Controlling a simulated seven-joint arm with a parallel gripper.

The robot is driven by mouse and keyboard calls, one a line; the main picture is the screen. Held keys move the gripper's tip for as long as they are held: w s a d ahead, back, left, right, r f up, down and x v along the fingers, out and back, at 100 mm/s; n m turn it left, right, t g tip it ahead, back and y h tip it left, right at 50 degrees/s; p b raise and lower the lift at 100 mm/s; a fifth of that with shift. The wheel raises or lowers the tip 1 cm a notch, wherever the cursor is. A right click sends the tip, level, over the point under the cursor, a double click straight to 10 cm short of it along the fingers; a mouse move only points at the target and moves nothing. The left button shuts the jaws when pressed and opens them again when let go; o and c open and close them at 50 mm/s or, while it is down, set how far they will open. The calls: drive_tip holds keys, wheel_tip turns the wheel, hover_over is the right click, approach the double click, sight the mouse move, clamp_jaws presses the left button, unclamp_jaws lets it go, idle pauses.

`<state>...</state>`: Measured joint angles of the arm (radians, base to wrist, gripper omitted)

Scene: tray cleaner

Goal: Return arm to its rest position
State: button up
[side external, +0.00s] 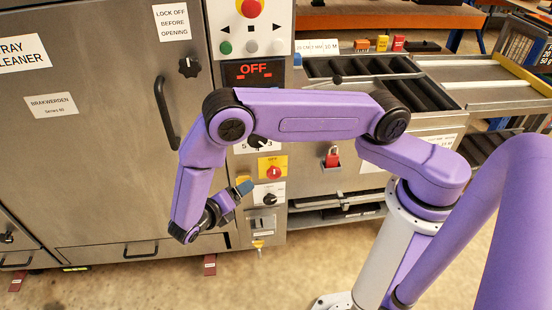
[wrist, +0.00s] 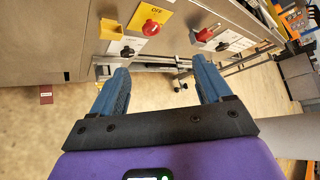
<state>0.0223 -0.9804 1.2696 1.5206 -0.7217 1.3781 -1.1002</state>
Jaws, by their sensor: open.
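My gripper (wrist: 158,88) is open and empty in the wrist view, its two blue fingers spread apart with floor and the machine's lower edge showing between them. In the side external view my gripper (side external: 242,189) is in front of the machine's lower control panel, beside the yellow-plated red switch. My purple arm is bent, with its elbow raised in front of the panel and its forearm hanging down. Nothing is held.
The steel tray cleaner (side external: 100,120) has a door handle (side external: 166,112) left of my arm. The display (side external: 253,72) reads OFF. The floor (side external: 180,285) in front is mostly clear.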

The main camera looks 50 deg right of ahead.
drive_tip(key=s+d+r+m+g+y, duration=0.25)
drive_tip(key=s+r+m+y, duration=0.5)
drive_tip(key=r, duration=0.75)
drive_tip(key=s+d+r+m+y, duration=0.2)
drive_tip(key=s+m, duration=0.3)
drive_tip(key=s, duration=0.3)
drive_tip(key=s+d+r+m+y, duration=0.3)
drive_tip(key=s+d+r+m, duration=0.1)
drive_tip(key=s, duration=0.4)
drive_tip(key=shift+d+r+m, duration=0.35)
drive_tip(key=shift+d+r, duration=0.15)
drive_tip(key=shift+d, duration=0.2)
drive_tip(key=shift+y, duration=0.25)
